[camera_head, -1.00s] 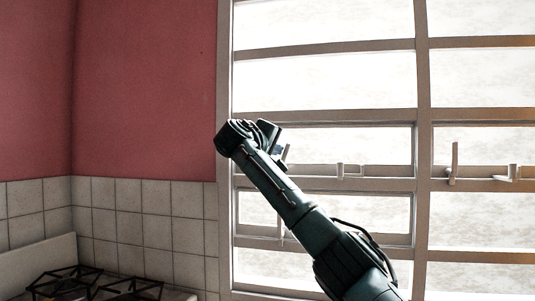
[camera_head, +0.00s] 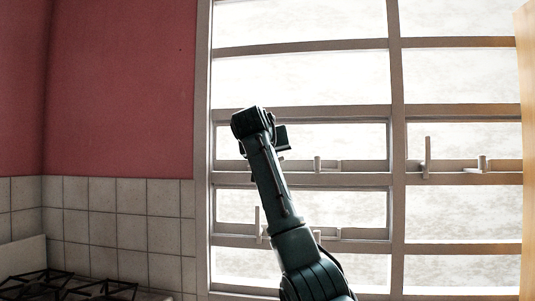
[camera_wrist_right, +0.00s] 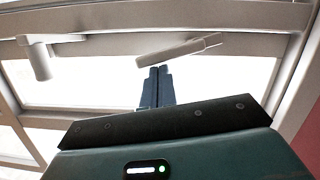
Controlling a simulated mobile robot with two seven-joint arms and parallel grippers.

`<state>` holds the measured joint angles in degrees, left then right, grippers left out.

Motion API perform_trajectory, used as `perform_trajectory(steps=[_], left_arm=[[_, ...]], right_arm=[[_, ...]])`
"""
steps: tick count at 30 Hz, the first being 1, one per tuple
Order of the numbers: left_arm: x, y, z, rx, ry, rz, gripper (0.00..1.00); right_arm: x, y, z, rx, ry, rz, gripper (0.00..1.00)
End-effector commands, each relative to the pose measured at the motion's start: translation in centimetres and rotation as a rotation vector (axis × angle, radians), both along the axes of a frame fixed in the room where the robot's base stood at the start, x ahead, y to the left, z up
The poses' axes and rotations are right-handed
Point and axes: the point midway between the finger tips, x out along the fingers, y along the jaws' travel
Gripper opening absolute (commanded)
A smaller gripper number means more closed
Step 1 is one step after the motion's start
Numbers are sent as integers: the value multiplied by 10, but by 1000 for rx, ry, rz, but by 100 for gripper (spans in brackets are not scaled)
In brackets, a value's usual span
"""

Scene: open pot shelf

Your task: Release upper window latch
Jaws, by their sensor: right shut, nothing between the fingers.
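In the right wrist view the upper window latch (camera_wrist_right: 178,50) is a pale bar, slightly tilted, in front of the window frame. My right gripper (camera_wrist_right: 157,72) is shut and empty, its dark fingertips close to the bar's left end. I cannot tell whether they touch it. In the head view my right gripper (camera_head: 283,138) is at the upper small window in the left column, and it mostly hides that latch. A lower latch handle (camera_head: 258,222) stands upright on the window below. My left gripper is not in view.
A pale peg (camera_wrist_right: 38,60) sticks out beside the latch in the wrist view. Another upright latch handle (camera_head: 426,157) is in the right window column. A stove (camera_head: 70,288) stands at lower left by the tiled wall (camera_head: 120,225). A wooden edge (camera_head: 528,150) is at far right.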

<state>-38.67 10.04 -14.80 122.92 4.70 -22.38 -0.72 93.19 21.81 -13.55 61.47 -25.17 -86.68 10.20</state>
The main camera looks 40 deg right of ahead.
Motion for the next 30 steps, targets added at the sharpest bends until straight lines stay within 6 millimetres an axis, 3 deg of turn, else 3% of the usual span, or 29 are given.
perform_trajectory(steps=[12, 30], left_arm=[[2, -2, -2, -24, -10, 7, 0], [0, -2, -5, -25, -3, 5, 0]], right_arm=[[-5, -4, -11, 142, -168, 2, 0], [-6, -5, -12, 168, -198, 1, 0]])
